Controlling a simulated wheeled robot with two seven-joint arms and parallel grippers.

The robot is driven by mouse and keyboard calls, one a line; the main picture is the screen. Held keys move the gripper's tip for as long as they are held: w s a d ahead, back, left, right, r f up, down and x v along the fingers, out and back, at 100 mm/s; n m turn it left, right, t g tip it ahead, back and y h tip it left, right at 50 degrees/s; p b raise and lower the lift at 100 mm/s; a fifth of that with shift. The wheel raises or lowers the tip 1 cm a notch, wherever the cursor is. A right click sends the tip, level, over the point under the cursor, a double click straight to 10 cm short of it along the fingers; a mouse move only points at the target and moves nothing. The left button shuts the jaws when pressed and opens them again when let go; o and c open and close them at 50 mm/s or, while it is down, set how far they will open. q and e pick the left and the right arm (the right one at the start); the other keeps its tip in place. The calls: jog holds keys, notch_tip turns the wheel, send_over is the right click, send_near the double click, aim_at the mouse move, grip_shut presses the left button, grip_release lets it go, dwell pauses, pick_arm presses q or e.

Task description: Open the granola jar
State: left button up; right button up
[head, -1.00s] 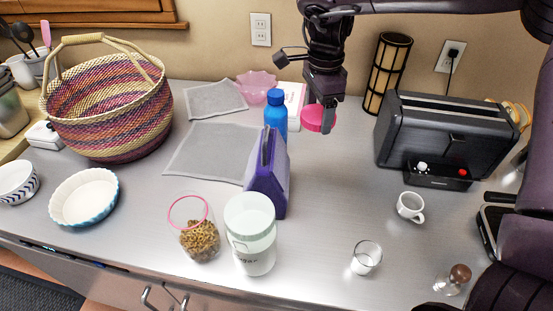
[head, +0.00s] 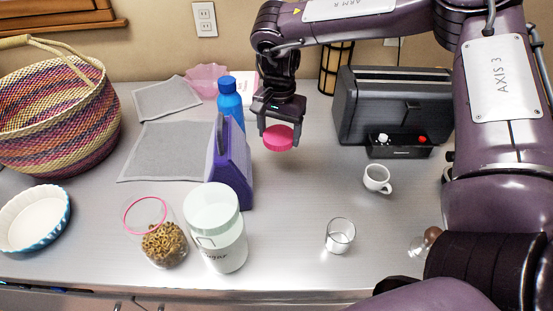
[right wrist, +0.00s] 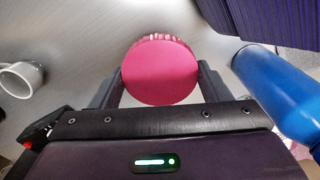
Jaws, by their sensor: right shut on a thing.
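The granola jar (head: 163,243) stands at the front of the counter, left of the sugar jar. It is clear glass with brown granola inside, and its pink-rimmed mouth is open. My right gripper (head: 280,138) is shut on the round pink lid (head: 278,139) and holds it above the counter, in front of the toaster's left side. In the right wrist view the lid (right wrist: 160,72) sits between the two fingers. My left gripper is not in view.
A glass (head: 340,235) and a white cup (head: 377,179) stand to the right. Counter below the lid is clear.

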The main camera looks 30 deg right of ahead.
aim_at(279, 166)
notch_tip(279, 166, down, 9)
jog(key=shift+f+p, duration=0.1)
jog(key=shift+p, duration=0.25)
jog(key=o, duration=1.1)
jog(key=shift+f, duration=0.1)
notch_tip(279, 166, up, 12)
jog(key=shift+r+b, duration=0.1)
jog(key=shift+b, duration=0.35)
jog(key=shift+r, duration=0.1)
